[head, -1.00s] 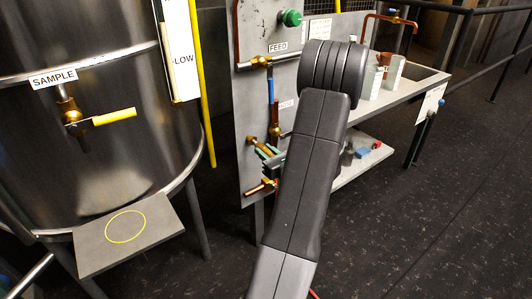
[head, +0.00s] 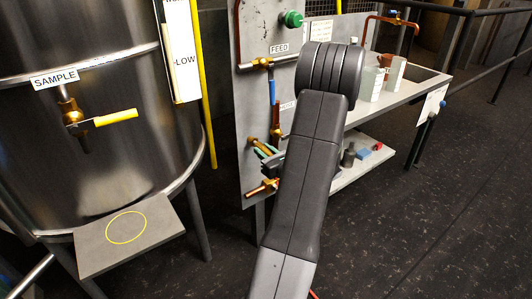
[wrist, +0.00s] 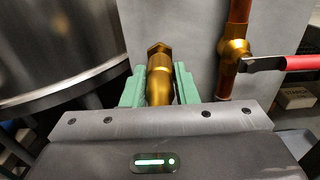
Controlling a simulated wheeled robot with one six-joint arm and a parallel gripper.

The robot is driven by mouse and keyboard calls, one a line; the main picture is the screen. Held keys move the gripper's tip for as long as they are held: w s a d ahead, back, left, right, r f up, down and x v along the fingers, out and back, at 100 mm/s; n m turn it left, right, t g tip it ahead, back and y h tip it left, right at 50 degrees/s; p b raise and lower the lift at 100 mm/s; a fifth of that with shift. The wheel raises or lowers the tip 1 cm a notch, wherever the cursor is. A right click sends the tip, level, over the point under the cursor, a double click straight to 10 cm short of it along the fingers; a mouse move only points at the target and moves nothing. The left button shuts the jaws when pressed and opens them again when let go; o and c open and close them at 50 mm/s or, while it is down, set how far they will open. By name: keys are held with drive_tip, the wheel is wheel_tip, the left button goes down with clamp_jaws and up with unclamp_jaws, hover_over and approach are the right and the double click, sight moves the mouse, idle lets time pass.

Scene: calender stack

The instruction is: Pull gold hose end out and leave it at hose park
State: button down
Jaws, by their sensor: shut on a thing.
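The gold hose end (wrist: 159,78) sits between the two green fingers of my gripper (wrist: 160,88) in the wrist view. Its hexagonal far end points away from me, in front of the grey panel. I cannot tell whether it touches anything beyond the fingers. A label on the panel (head: 287,106) is partly hidden by my arm, so I cannot identify the hose park.
A copper pipe with a brass valve (wrist: 234,47) and red handle (wrist: 296,63) is close right of my gripper. A brass fitting (head: 262,188) projects low on the panel (head: 250,30). The steel tank (head: 90,150) and its shelf (head: 95,253) stand left; a bench (head: 395,95) stands right.

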drive_tip(key=shift+x, duration=0.8)
drive_tip(key=c, duration=0.8)
unclamp_jaws()
drive_tip(key=shift+o, duration=0.2)
drive_tip(key=b+v, duration=0.1)
drive_tip(key=v, duration=0.6)
drive_tip(key=shift+p+x, duration=0.4)
drive_tip(key=shift+x, duration=3.1)
